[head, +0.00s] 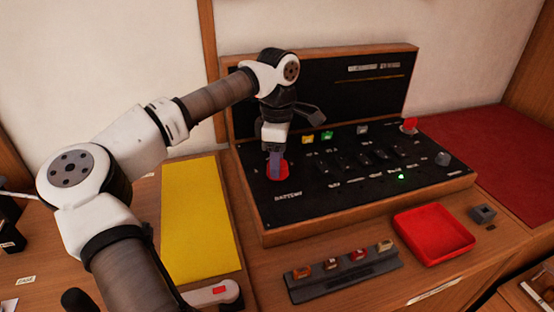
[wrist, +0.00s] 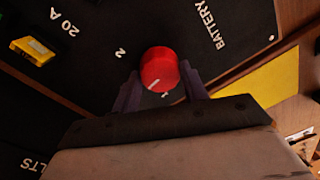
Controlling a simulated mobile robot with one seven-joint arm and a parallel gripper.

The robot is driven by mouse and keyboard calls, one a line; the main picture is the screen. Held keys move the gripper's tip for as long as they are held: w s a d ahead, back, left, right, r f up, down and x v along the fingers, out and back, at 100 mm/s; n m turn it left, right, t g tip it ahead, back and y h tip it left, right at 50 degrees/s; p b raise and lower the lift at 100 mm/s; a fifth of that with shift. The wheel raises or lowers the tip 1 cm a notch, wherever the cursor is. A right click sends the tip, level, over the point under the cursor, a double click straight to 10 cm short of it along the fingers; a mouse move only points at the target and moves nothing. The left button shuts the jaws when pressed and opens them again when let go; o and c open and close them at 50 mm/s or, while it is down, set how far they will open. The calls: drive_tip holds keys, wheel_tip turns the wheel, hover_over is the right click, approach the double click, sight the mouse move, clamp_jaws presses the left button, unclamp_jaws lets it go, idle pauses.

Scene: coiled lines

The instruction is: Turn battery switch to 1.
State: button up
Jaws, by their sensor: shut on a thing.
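The battery switch is a red round knob (wrist: 158,69) on the black panel, beside the printed word BATTERY. In the head view the red knob (head: 283,171) shows at the panel's left end, partly hidden by my fingers. My gripper (wrist: 160,90) points down and is shut on the knob, with one dark finger on each side. The knob's white pointer line faces the lower left in the wrist view. It lies between the printed 2 at left and a mark at the bottom that looks like 1, nearer that mark.
The wood-framed panel (head: 262,233) also carries several small switches, a yellow fuse (wrist: 35,50), another red knob (head: 410,125) and a lit green lamp (head: 400,177). A yellow mat (head: 197,215) lies left. A red tray (head: 434,233) and a fuse rack (head: 345,278) stand in front.

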drive_tip(key=n+b, duration=0.1)
drive_tip(key=n, duration=0.4)
drive_tip(key=n+b, duration=0.1)
drive_tip(key=n, duration=0.4)
drive_tip(key=shift+n, duration=0.3)
idle(0.4)
drive_tip(key=o, duration=1)
drive_tip(key=shift+r, duration=0.15)
drive_tip(key=r, duration=1.3)
drive_tip(key=shift+w+a+r, duration=0.2)
drive_tip(key=shift+a+r, duration=0.1)
